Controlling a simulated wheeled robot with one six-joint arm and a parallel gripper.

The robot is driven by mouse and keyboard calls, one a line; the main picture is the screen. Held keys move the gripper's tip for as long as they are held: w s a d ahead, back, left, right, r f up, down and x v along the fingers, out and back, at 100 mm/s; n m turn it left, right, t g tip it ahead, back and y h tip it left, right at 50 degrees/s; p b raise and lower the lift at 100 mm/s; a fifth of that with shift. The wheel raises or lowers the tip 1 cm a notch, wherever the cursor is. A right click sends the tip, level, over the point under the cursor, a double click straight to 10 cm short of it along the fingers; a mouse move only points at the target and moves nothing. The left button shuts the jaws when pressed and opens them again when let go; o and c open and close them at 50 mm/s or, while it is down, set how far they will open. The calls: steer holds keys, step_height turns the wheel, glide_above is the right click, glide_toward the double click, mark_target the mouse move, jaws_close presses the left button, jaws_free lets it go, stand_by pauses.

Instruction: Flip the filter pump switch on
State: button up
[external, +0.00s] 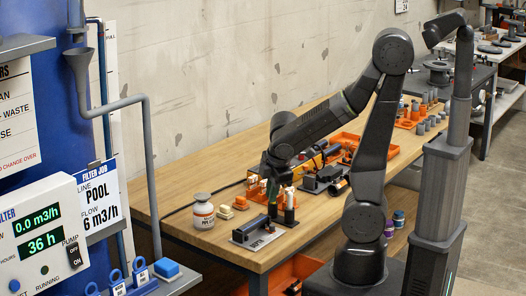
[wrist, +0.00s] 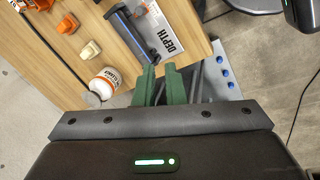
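The white filter control panel (external: 18,240) stands at the lower left of the external view. Its displays read 0.0 m3/h and 36 h. My gripper (external: 272,190) hangs over the front of the wooden bench, well to the right of the panel. In the wrist view its green fingers (wrist: 160,72) stand close together with a narrow gap and nothing visible between them. The panel is not in the wrist view.
A white bottle (external: 203,211) and a DEPTH gauge block (external: 256,232) stand on the bench (external: 175,190) near my gripper. A grey pipe with a funnel (external: 148,170) rises between panel and bench.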

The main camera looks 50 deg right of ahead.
mark_target(75, 255)
steer(key=w+a+n+t+y, duration=0.1)
steer(key=w+a+n, duration=0.1)
steer(key=a, duration=0.1)
steer(key=w+a+n+t+y, duration=0.1)
steer(key=w+a+n, duration=0.1)
steer(key=a, duration=0.1)
steer(key=w+a+n, duration=0.2)
steer(key=a, duration=0.2)
steer(key=shift+r+t+y, duration=0.25)
steer(key=shift+t+y, duration=0.15)
jaws_close()
steer(key=s+a+r+n+y+b, duration=0.15)
steer(key=a+n+y, duration=0.4)
steer(key=a, duration=0.95)
steer(key=s+a+r+n+y+b, duration=0.15)
steer(key=a+n+y, duration=0.4)
steer(key=a, duration=0.95)
steer(key=s+a+r+n+y, duration=0.1)
steer(key=s+a+y, duration=0.1)
steer(key=a, duration=0.4)
steer(key=s+a+r+n+g+y, duration=0.1)
steer(key=s+a+y, duration=0.1)
steer(key=s+a, duration=0.3)
steer(key=shift+s+a+r+n+g+b, duration=0.25)
steer(key=shift+a+r+n+g+b, duration=0.15)
steer(key=shift+a, duration=0.25)
steer(key=shift+a, duration=0.1)
